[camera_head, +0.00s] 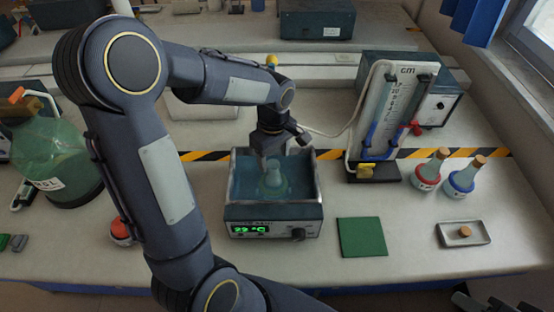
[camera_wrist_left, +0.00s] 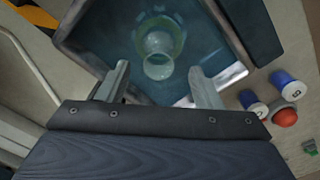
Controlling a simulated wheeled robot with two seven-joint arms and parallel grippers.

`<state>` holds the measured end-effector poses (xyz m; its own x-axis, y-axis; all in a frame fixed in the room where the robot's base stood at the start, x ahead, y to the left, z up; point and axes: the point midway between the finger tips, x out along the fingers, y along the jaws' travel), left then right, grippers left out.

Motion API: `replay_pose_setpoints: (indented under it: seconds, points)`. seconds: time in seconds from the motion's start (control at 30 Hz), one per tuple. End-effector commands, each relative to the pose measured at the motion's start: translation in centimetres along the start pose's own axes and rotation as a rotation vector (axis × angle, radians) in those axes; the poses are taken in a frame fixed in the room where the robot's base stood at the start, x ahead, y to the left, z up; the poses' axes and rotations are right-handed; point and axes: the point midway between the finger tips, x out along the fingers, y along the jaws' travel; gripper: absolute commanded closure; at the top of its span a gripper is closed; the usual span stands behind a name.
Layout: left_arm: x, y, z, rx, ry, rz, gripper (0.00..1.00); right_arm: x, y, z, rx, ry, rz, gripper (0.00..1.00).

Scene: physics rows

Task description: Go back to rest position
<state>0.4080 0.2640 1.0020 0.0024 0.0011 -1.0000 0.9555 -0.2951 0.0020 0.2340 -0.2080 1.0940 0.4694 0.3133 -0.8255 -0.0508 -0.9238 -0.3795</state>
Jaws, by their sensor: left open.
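My left gripper (camera_head: 275,152) is open above the water bath (camera_head: 272,214), whose display reads 29 °C. A clear flask (camera_head: 272,182) stands in the bath's water, below the gripper. In the left wrist view the flask's mouth (camera_wrist_left: 158,66) lies beyond and between the open fingers (camera_wrist_left: 161,92), and nothing is held between them. A dark part at the bottom right edge of the head view may be my right arm; its gripper cannot be made out.
A green mat (camera_head: 362,237) and a small tray with a cork (camera_head: 464,233) lie to the right. Two corked flasks, red-ringed (camera_head: 429,169) and blue-ringed (camera_head: 462,178), stand near a tall glass-tube stand (camera_head: 398,110). A big green bottle (camera_head: 55,155) stands left.

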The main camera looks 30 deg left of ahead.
Motion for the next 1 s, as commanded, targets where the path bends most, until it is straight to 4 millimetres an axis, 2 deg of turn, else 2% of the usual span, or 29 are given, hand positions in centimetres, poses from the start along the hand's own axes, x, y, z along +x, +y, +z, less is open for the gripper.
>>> replay_pose_setpoints:
  seconds: [0.03, 0.13, 0.47, 0.57, 0.67, 0.8, 1.0]
  points:
    - [-1.4, 0.0, -0.3, -0.002, 0.000, 0.000, 0.40, -1.0, -0.5, -0.5, 0.000, 0.000, 0.000, 0.63]
    - [-2.4, 0.0, -0.6, 0.001, 0.001, 0.000, 0.40, -1.7, -0.8, -0.8, 0.000, 0.000, 0.000, 0.63]
    - [-3.0, -0.1, -0.9, 0.004, 0.000, 0.002, 0.40, -2.0, -0.9, -1.0, 0.000, -0.001, 0.000, 0.63]
    - [-3.8, -0.7, -0.6, 0.038, -0.009, 0.024, 0.40, -1.9, -0.9, -1.0, 0.000, -0.001, 0.000, 0.63]
    - [-5.7, -2.3, 0.3, 0.137, -0.027, 0.083, 0.40, -1.9, -0.9, -0.9, 0.000, -0.001, 0.000, 0.63]
    - [-8.8, -6.1, 2.7, 0.377, -0.040, 0.223, 0.40, -1.7, -0.8, -0.9, 0.000, -0.001, 0.000, 0.63]
    - [-11.0, -11.4, 7.0, 0.750, 0.023, 0.436, 0.40, -1.5, -0.7, -0.8, 0.000, -0.001, 0.000, 0.63]
